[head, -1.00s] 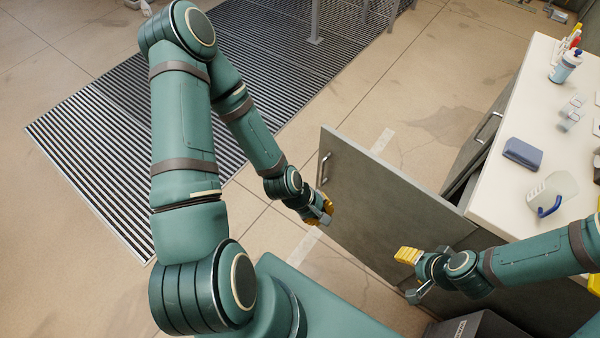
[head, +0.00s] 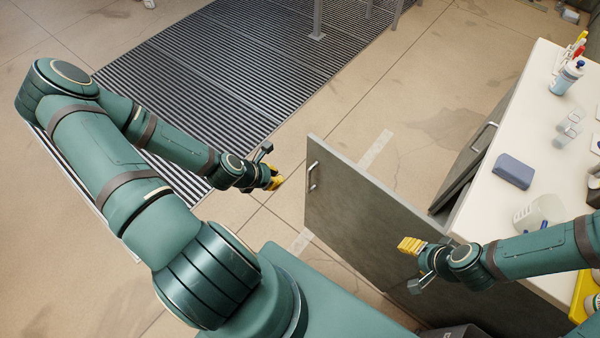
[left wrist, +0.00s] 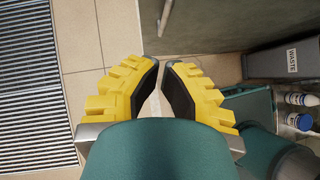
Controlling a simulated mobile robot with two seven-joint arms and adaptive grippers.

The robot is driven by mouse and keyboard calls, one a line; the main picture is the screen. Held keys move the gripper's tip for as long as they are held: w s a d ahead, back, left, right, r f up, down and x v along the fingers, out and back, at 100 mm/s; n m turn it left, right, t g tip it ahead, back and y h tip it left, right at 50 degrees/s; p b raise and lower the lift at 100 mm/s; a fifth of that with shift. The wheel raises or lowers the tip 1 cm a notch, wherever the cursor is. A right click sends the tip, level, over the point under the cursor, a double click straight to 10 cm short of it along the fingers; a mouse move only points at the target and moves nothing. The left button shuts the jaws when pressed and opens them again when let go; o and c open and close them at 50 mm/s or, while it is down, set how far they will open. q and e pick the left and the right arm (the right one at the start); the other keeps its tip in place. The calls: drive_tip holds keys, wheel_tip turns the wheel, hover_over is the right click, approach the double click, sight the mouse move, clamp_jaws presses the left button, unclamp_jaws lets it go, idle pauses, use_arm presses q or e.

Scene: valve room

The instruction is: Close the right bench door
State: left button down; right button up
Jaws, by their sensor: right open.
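A grey bench door (head: 365,215) stands swung out from the bench, wide open, with its bar handle (head: 312,176) near the far left edge. Part of a grey panel with a handle also shows at the top of the left wrist view. My left gripper (head: 273,178) is left of the door's free edge, apart from it. In the left wrist view its yellow fingers (left wrist: 161,85) stand apart with nothing between them. My right gripper (head: 410,262) is open and empty, in front of the door's hinge-side part, which it partly hides. I cannot tell whether it touches the door.
A second grey door (head: 465,165) stands partly open farther along the bench. The white bench top (head: 500,215) carries a blue case (head: 513,171), a bottle (head: 566,78) and glassware. A waste bin (left wrist: 285,65) is near the bench. Bare floor (head: 330,110) lies beyond the near door.

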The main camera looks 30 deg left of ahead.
use_arm(q)
drive_tip(key=w+r+b+x, duration=0.1)
drive_tip(key=x, duration=1)
drive_tip(key=shift+w+d, duration=0.45)
drive_tip(key=shift+w, duration=0.05)
drive_tip(key=shift+w+r, duration=0.1)
